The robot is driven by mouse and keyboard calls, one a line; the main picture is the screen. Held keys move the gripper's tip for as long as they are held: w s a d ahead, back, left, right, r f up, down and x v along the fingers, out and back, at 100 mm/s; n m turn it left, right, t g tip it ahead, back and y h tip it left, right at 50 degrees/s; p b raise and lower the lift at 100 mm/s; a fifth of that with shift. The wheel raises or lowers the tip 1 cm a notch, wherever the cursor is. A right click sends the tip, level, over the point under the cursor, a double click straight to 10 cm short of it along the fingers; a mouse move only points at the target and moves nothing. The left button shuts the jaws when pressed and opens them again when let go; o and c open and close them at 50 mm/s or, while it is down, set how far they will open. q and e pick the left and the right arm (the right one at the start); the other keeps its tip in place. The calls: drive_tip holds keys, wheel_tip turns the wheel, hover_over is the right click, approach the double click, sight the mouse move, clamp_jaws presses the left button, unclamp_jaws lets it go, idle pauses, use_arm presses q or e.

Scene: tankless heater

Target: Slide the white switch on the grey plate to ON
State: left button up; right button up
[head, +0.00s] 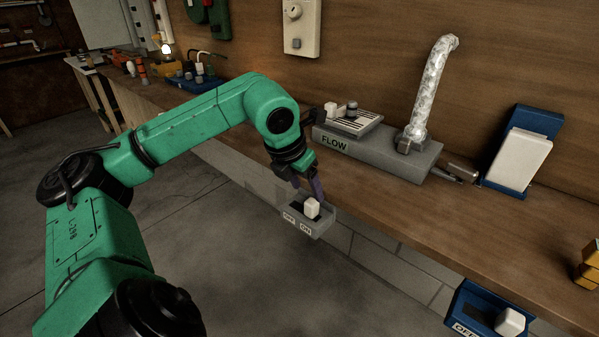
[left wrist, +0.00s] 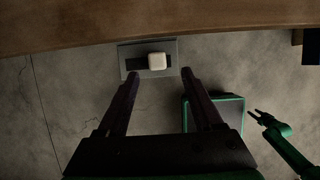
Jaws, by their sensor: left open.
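The grey plate (head: 318,229) with OFF and ON labels sticks out at the bench's front edge; it also shows in the left wrist view (left wrist: 123,62). Its white switch (head: 312,208) stands up in a dark slot. In the left wrist view the white switch (left wrist: 157,61) is right of the slot's middle, with more bare slot on its left. In the head view it is nearer the ON label. My left gripper (head: 308,190) is open and empty, its fingertips (left wrist: 161,74) spread on either side of the switch, apart from it. My right gripper (left wrist: 255,113) shows small, fingers apart.
A grey FLOW unit (head: 385,149) with a silver pipe (head: 432,85) stands on the wooden bench (head: 440,220) behind the plate. A blue switch box (head: 480,310) is at the lower right. A blue stand (head: 535,125) holds a white panel. Floor in front is clear.

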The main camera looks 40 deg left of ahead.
use_arm(q)
drive_tip(key=v, duration=0.6)
drive_tip(key=shift+r+p, duration=0.3)
drive_tip(key=shift+s+d, duration=0.1)
